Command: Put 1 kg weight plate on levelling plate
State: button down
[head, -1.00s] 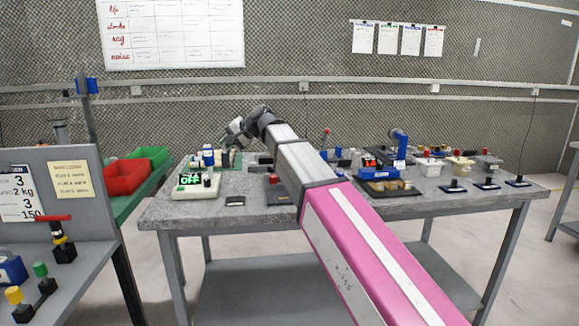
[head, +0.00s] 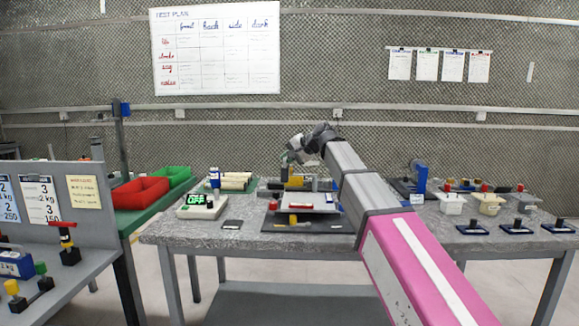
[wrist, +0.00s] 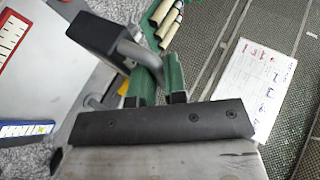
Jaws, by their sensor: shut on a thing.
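My gripper (wrist: 157,82) has green fingers closed on a bent grey handle (wrist: 128,50) joined to a dark block (wrist: 96,42), which I take to be the 1 kg weight plate. In the head view my gripper (head: 292,157) is at the far side of the middle table, raised above it; the held thing is too small there to make out. A pale flat plate with red and yellow parts (head: 308,203), probably the levelling plate, lies on a dark base nearer the front, below my gripper. No label can be read on the held block.
Red (head: 140,192) and green (head: 172,176) bins stand left. My arm hides part of the table.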

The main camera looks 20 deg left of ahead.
jog(key=shift+w+d+f, duration=0.95)
jog(key=shift+w+f, duration=0.1)
jog(key=shift+f, duration=0.45)
jog(key=shift+w+d+f, duration=0.95)
jog(key=shift+w+f, duration=0.1)
jog(key=shift+f, duration=0.45)
jog(key=shift+w+d+f, duration=0.95)
jog(key=shift+w+f, duration=0.1)
jog(key=shift+f, duration=0.45)
jog(key=shift+f, duration=0.15)
jog(key=c, duration=1.2)
grip_release()
jog(key=shift+o, duration=0.2)
jog(key=v, duration=1.2)
jog(key=shift+s, duration=0.15)
